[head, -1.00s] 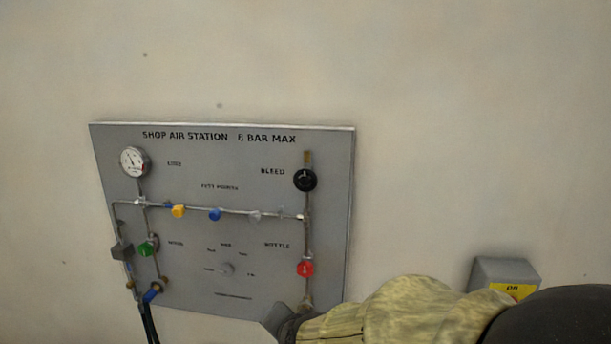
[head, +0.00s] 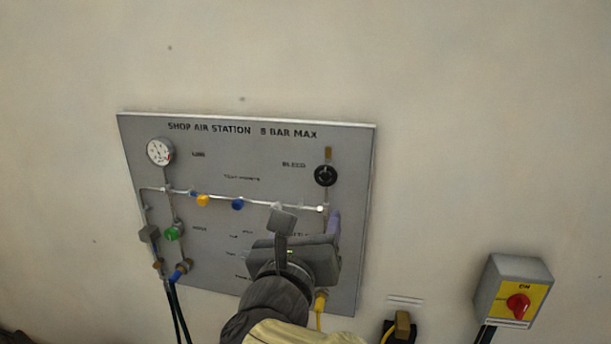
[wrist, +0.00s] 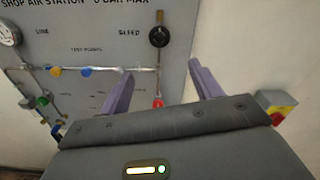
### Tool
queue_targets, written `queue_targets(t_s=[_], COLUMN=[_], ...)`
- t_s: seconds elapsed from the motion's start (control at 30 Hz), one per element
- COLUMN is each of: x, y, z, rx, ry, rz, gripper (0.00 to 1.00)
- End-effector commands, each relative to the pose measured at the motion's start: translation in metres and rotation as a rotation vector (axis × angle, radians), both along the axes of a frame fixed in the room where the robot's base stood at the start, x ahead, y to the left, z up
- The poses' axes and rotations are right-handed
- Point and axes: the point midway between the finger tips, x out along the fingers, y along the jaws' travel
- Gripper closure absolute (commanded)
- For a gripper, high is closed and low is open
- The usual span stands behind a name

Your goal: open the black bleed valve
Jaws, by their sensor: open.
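The black bleed valve (head: 325,175) is a round knob at the upper right of the grey panel (head: 270,140), beside the word BLEED. The wrist view also shows the black knob (wrist: 159,37), above and between my finger tips. My gripper (head: 308,215) is in front of the lower right part of the panel, below the bleed valve and apart from it. Its two purple fingers show spread apart in the wrist view (wrist: 160,85), with nothing held between them. In the head view my gripper hides the red bottle valve; the wrist view shows this red knob (wrist: 157,103) between the fingers.
A pressure gauge (head: 160,151), a green knob (head: 172,234), a yellow knob (head: 203,200) and a blue knob (head: 238,204) sit on the panel's pipework. A yellow switch box (head: 515,290) with a red knob is on the wall at right. The wall above the panel is bare.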

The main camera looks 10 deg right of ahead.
Motion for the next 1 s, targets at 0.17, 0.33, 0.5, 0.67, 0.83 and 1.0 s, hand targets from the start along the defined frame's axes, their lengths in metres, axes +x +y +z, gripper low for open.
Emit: queue_targets(t_s=[0.17,0.33,0.5,0.67,0.83,1.0], x=[0.003,0.018,0.044,0.069,0.096,0.121], y=[-0.001,-0.008,-0.019,-0.029,-0.041,-0.052], z=[0.0,0.001,0.002,0.002,0.002,0.002], rx=[-0.001,-0.003,-0.004,-0.005,-0.004,-0.003], ry=[0.002,0.004,0.005,0.007,0.006,0.006], rz=[0.0,-0.002,-0.003,-0.001,-0.001,-0.001], gripper=[0.36,0.36,0.36,0.36,0.36,0.36])
